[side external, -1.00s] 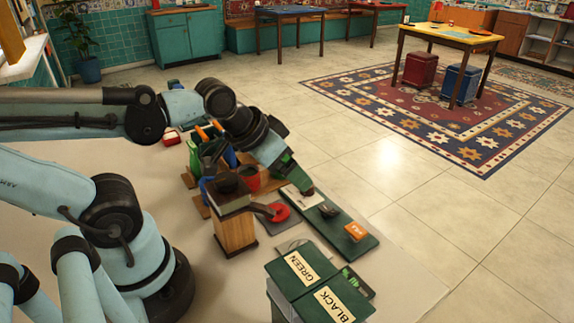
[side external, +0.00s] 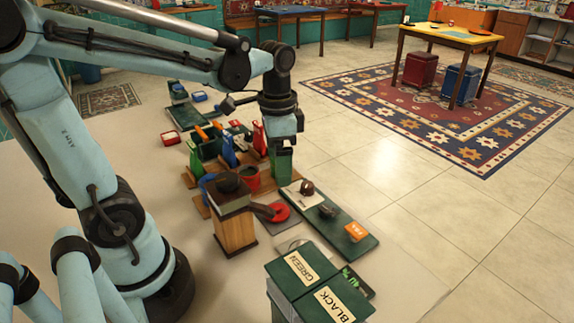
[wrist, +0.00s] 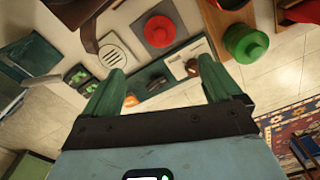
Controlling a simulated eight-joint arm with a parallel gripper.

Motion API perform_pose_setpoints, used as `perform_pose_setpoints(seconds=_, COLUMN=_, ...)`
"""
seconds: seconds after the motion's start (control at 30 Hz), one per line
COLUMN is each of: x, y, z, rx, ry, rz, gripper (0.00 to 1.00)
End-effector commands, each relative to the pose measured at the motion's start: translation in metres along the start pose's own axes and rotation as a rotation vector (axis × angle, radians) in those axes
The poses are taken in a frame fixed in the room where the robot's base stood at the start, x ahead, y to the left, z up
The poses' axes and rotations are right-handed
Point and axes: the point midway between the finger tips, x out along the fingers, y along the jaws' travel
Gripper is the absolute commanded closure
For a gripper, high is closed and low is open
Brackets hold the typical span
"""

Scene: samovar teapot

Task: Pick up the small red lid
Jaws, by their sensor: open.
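The red lid (wrist: 158,31) is a round disc with a small knob, lying on a dark square mat in the wrist view. In the side view a red round piece (side external: 279,212) shows on the dark mat beside a wooden box. My gripper (wrist: 160,70) has two green fingers, spread apart with nothing between them. In the side view my gripper (side external: 281,168) points down, raised behind the red piece and apart from it.
A wooden box (side external: 236,232) with a dark top stands left of the red piece. A long green tray (side external: 335,228) holds small items at right. GREEN and BLACK labelled boxes (side external: 300,275) stand in front. A green round piece (wrist: 245,42) shows in the wrist view.

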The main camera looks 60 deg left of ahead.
Motion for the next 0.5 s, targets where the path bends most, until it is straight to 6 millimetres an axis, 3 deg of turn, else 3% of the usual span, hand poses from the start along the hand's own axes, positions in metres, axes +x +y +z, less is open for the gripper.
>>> perform_pose_setpoints(seconds=0.5, x=0.055, y=-0.001, z=0.001, rx=0.005, ry=-0.008, rz=0.005, gripper=0.08)
